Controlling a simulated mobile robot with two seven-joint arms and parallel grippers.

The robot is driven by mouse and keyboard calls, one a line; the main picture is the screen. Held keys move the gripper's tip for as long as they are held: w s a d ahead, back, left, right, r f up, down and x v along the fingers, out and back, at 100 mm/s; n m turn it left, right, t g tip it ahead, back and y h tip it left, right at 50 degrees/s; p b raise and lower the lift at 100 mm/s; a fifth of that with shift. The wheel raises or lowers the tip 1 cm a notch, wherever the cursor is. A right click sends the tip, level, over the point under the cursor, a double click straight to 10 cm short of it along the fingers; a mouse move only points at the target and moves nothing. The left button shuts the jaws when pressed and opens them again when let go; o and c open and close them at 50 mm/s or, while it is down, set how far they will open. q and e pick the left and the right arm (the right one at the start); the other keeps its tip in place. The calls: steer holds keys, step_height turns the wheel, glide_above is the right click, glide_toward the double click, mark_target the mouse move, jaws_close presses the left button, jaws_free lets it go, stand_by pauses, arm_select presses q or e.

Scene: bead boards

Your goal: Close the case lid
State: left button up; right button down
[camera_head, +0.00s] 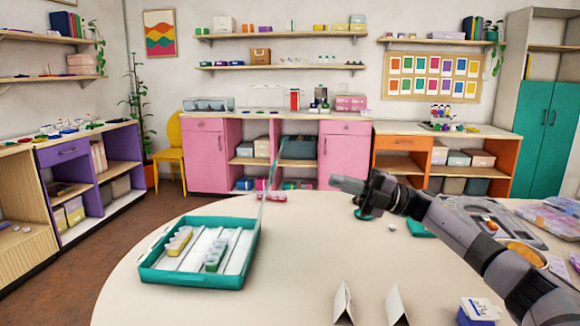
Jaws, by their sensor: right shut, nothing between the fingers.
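The teal case (190,279) sits at the left of the round table. Its inside is white with slanted dividers and holds a yellow bead container (179,241) and a green-and-white one (215,254). The case lid (269,182) is a thin translucent panel, seen nearly edge-on. It stands up from the case's right side, so the case is open. My right gripper (336,182) is shut and empty, to the right of the lid and apart from it, above the table's far part. Its arm comes in from the lower right. My left gripper is not in view.
The pale round table (290,275) is clear between the case and my right arm. Two folded white cards (343,303) stand at the front. A small blue-and-white box (478,311) is at front right. A grey tray (468,206) lies behind my right arm.

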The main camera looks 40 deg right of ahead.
steer(key=p+x, duration=0.2)
steer(key=x, duration=1)
steer(key=shift+r, duration=0.1)
